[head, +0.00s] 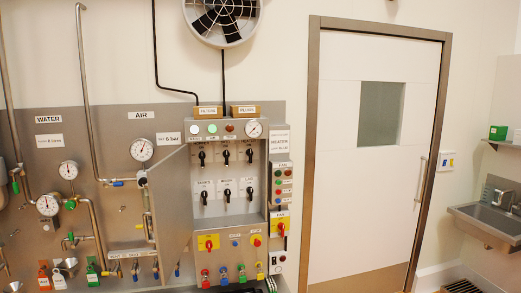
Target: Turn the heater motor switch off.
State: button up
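A grey control panel (259,160) on the wall left of the door carries two rows of black rotary switches, such as one at the top left (202,157) and one at the lower right (250,192). A label reading HEATER (280,142) is at the panel's right edge. Below it is a narrow box of coloured buttons (279,188), then a red rotary switch on a yellow plate (281,226). I cannot tell which is the heater motor switch or its setting. My gripper is not clearly in view.
Pipes and gauges labelled WATER (48,119) and AIR (141,115) fill the left wall. Red and yellow switches (208,243) and coloured knobs sit lower down. A closed white door (370,160) and a metal sink (486,222) are at right.

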aim_at(250, 153)
jog(key=i, duration=1.5)
jog(key=u, duration=0.5)
